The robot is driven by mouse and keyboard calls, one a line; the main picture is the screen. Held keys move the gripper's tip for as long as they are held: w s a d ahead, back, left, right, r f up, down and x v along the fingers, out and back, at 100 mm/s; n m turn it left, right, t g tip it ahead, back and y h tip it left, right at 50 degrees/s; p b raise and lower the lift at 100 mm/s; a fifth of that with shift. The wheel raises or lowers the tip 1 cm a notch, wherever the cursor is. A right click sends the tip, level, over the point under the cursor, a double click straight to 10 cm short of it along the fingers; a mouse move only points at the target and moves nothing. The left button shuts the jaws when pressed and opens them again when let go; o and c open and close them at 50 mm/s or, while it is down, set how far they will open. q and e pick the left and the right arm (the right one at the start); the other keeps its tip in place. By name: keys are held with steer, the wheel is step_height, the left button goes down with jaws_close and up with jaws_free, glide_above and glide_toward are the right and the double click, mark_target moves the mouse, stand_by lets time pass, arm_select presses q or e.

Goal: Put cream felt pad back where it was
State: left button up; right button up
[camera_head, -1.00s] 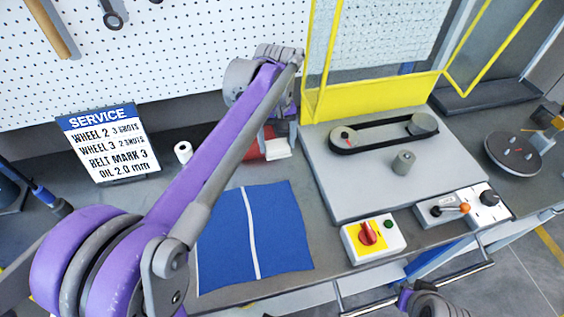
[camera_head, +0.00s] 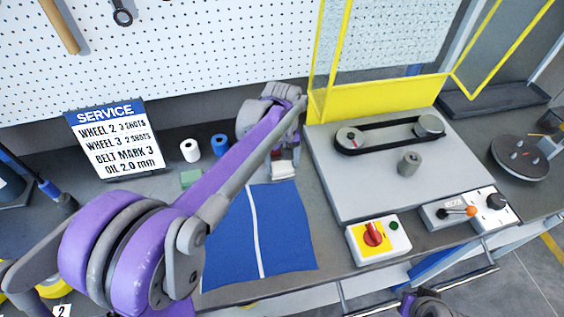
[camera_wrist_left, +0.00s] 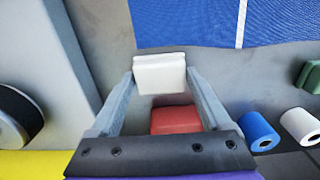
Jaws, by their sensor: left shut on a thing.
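The cream felt pad (camera_wrist_left: 160,72) is a small pale block between the fingertips of my left gripper (camera_wrist_left: 160,85) in the left wrist view. The gripper is shut on it. In the head view the pad (camera_head: 283,171) shows below my left wrist, near the top right edge of the blue cloth. A red block (camera_wrist_left: 176,119) lies behind the pad, between the fingers in the wrist view. I cannot tell how high the pad is above the bench. My right gripper's fingers are not in view; only part of my right arm shows at the bottom edge.
A blue cloth (camera_head: 285,230) with a white stripe lies in front. A white roll (camera_head: 190,151), a blue roll (camera_head: 219,145) and a green block (camera_head: 190,178) stand left of the gripper. The grey belt plate (camera_head: 345,195) with its yellow guard frame (camera_head: 390,97) is close on the right.

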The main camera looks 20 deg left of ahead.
mark_target(282, 166)
arm_select(q)
steer(key=o, duration=1.1)
steer(key=shift+o, duration=0.2)
step_height(282, 166, up, 12)
steer(key=p, duration=0.1)
steer(key=shift+r, duration=0.15)
